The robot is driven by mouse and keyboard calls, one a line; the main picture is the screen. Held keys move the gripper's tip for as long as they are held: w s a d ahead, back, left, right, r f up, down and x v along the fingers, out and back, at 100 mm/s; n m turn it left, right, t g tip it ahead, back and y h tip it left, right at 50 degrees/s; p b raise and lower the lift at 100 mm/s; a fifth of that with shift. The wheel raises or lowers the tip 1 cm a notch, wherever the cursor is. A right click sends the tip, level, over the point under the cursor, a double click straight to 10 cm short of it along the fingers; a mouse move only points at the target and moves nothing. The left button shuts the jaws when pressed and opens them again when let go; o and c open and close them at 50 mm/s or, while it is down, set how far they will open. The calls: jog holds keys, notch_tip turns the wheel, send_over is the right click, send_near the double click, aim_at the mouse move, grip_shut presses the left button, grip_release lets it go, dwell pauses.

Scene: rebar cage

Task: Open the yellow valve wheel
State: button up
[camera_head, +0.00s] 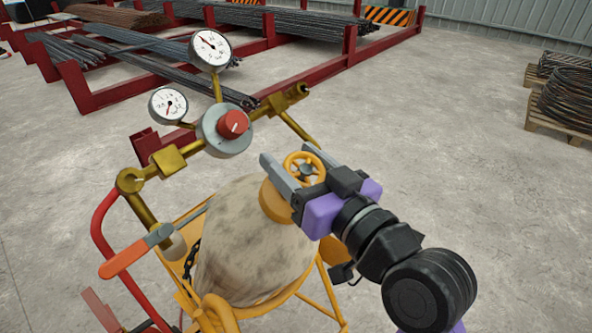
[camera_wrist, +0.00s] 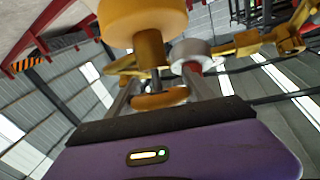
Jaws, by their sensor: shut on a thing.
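The yellow valve wheel (camera_head: 304,168) sits at the top of a mottled tan cylinder (camera_head: 250,235), above its orange collar. My gripper (camera_head: 297,172) reaches it from the lower right, with one grey finger on each side of the wheel. It is shut on the wheel. In the wrist view the wheel (camera_wrist: 160,98) lies between the fingers, partly hidden by my purple gripper body. A yellow stem runs from it to a rounded yellow-orange part nearer the camera.
A regulator with a red knob (camera_head: 233,124) and two round gauges (camera_head: 210,49) stands just left of the wheel, on brass pipes. An orange-handled torch (camera_head: 135,252) and red hose are at left. Red racks (camera_head: 345,55) hold rebar behind.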

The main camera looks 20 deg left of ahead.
aim_at(313, 174)
jog(key=n+g+y+b, duration=0.1)
jog(key=n+g+b, duration=0.1)
jog(key=n+g+y+b, duration=0.1)
jog(key=n+b, duration=0.1)
jog(key=b, duration=0.1)
jog(key=shift+s+a+f+g+y+b, duration=0.1)
jog(key=shift+s+f+g+y+b, duration=0.1)
jog(key=shift+f+g+y+b, duration=0.15)
jog(key=n+g+b, duration=0.2)
jog(key=g+b, duration=0.1)
jog(key=n+g+y+b, duration=0.1)
jog(key=n, duration=0.1)
jog(key=shift+s+a+r+g, duration=0.15)
jog(key=shift+s+r+g, duration=0.1)
jog(key=shift+s+r, duration=0.1)
jog(key=o, duration=1.4)
jog(key=shift+c, duration=0.2)
jog(key=shift+s+d+f+b, duration=0.1)
jog(key=shift+s+d+b, duration=0.15)
jog(key=shift+d, duration=1)
jog(key=shift+s+d+b, duration=0.2)
jog(key=shift+d+b, duration=0.05)
jog(key=shift+d, duration=1.05)
jog(key=shift+s+d+f+b, duration=0.1)
jog(key=shift+s+d+b, duration=0.15)
jog(key=shift+d, duration=1)
